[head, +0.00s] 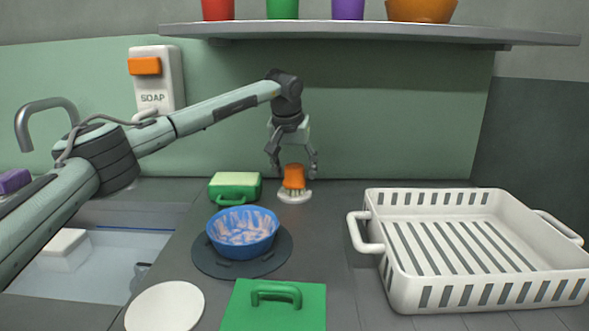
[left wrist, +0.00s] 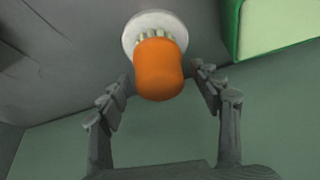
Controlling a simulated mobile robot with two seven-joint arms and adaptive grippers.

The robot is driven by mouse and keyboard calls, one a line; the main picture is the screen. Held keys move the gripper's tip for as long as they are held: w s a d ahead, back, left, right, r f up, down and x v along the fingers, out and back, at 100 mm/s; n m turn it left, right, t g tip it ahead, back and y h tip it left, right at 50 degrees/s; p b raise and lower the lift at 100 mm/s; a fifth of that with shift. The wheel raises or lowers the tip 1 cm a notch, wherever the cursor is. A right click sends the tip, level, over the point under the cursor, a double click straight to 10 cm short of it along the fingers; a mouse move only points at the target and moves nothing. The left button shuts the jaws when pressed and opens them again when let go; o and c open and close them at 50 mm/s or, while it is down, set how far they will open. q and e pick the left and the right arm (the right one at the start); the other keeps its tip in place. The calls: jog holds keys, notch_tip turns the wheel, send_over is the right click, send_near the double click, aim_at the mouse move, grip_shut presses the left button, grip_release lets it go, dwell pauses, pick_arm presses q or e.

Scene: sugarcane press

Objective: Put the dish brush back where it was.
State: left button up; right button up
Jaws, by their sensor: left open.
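The dish brush (head: 294,177) has an orange handle and pale bristles. It stands upright on a small round white holder (head: 294,196) at the back of the counter, near the green wall. My left gripper (head: 293,168) is over the brush with its fingers spread, one on each side of the orange handle. In the left wrist view the brush (left wrist: 158,68) sits between the two open fingers, with gaps on both sides. The white holder (left wrist: 150,28) shows beyond it. My right gripper is not in view.
A green sponge box (head: 235,188) stands just left of the brush. A blue bowl (head: 242,230) sits on a dark round mat in front. A white dish rack (head: 480,245) fills the right side. A shelf (head: 370,33) with coloured cups hangs above; the sink (head: 100,262) is at left.

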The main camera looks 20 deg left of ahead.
aim_at(293, 167)
pick_arm(q)
jog(key=shift+r, duration=0.15)
jog(key=v, duration=0.5)
jog(key=shift+s+b, duration=0.35)
jog(key=shift+s, duration=0.1)
jog(key=s+d+b, duration=0.1)
jog(key=s, duration=1)
jog(key=shift+b, duration=0.35)
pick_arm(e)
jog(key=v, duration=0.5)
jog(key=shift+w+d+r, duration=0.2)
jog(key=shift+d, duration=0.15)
